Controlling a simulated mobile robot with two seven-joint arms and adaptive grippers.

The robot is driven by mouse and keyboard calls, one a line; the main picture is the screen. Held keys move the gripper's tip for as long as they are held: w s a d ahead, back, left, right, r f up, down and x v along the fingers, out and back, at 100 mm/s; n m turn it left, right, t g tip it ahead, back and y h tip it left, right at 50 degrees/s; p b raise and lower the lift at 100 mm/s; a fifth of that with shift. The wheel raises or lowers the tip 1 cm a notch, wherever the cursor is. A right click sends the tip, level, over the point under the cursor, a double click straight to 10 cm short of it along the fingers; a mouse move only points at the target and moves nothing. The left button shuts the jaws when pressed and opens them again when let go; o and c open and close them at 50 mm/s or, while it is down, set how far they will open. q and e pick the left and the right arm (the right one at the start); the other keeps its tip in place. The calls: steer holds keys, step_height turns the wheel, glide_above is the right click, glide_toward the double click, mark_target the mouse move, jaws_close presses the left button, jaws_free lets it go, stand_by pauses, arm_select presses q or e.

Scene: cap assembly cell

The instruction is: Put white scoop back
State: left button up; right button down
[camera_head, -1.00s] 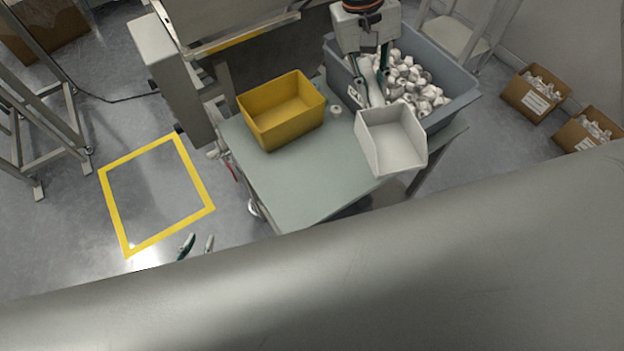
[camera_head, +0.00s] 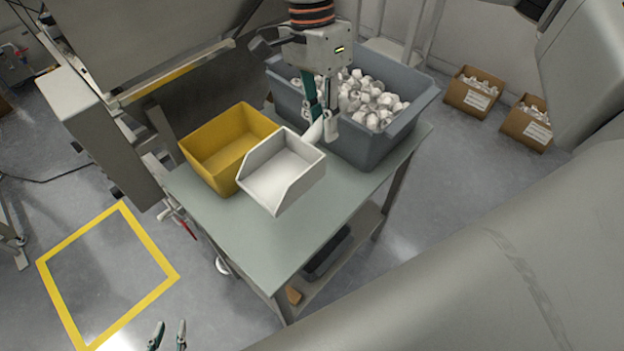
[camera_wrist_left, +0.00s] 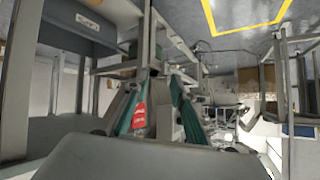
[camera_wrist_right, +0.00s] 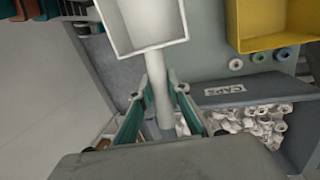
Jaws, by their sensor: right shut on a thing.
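The white scoop (camera_head: 283,172) is an open, square-sided scoop that looks empty. My right gripper (camera_head: 323,128) is shut on its handle. The scoop is held above the table, overlapping the near right side of the yellow bin in the head view. The right wrist view shows the scoop's tray (camera_wrist_right: 148,25) and its handle between the fingers. My left gripper (camera_head: 168,336) is open and empty, low at the bottom edge of the head view, away from the table. In the left wrist view its fingers (camera_wrist_left: 160,105) stand apart with nothing between them.
A grey-green table (camera_head: 255,232) carries the yellow bin (camera_head: 212,162) and a grey bin (camera_head: 385,145) full of white caps, labelled CAPS. Several loose caps lie on the table in the right wrist view (camera_wrist_right: 257,57). The table's front part is clear. Cardboard boxes (camera_head: 472,92) stand at right.

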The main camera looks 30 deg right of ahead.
steer(key=shift+w+f+b+x, duration=0.1)
steer(key=shift+w+b+x, duration=0.35)
steer(key=shift+x, duration=1.9)
steer(key=shift+w+f+b+x, duration=0.2)
steer(key=shift+w+x, duration=0.4)
steer(key=shift+x, duration=1.75)
steer(key=shift+w+f+b+x, duration=0.1)
steer(key=shift+w+b+x, duration=0.35)
steer(key=shift+x, duration=1.9)
steer(key=shift+w, duration=0.15)
steer(key=shift+r, duration=0.1)
steer(key=c, duration=1.9)
jaws_free()
